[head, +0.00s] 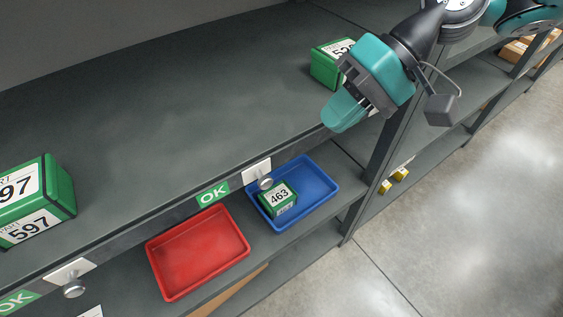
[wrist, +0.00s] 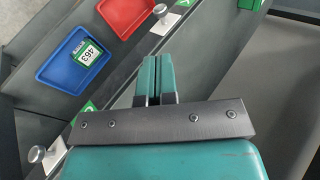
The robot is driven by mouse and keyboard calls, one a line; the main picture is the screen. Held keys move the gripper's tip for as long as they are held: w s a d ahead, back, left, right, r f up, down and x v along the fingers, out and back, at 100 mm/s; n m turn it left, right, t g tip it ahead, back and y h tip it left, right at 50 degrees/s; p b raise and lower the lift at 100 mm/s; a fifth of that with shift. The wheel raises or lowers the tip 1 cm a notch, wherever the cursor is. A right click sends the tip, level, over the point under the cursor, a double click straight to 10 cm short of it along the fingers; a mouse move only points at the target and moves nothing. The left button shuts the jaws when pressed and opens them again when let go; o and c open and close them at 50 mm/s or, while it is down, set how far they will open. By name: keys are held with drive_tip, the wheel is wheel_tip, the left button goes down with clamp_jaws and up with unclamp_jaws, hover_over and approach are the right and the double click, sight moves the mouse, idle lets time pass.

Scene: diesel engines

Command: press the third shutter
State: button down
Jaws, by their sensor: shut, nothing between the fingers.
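Nothing in view is labelled as a shutter, and no numbering shows which one is third. Two round silver knobs on white plates sit along the shelf's front edge. One knob (head: 265,183) is above the blue tray; the other knob (head: 73,289) is at the lower left. They also show in the wrist view, as the near knob (wrist: 36,154) and the far knob (wrist: 161,10). My gripper (head: 340,113) is shut and empty, in the air near the shelf's right end, up and right of the nearer knob. Its teal fingers (wrist: 157,78) are together in the wrist view.
Green OK labels (head: 213,194) sit beside the knobs. Below are a red empty tray (head: 240,262) and a blue tray (head: 326,186) holding a green 463 box (head: 278,199). Green boxes (head: 60,190) (head: 325,68) stand on the upper shelf; its middle is clear.

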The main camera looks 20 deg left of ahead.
sight(270, 178)
drive_tip(key=p+x, duration=0.2)
drive_tip(key=x, duration=0.9)
drive_tip(key=shift+a+f+p, duration=0.15)
drive_tip(key=shift+p, duration=0.15)
drive_tip(key=shift+s, duration=0.15)
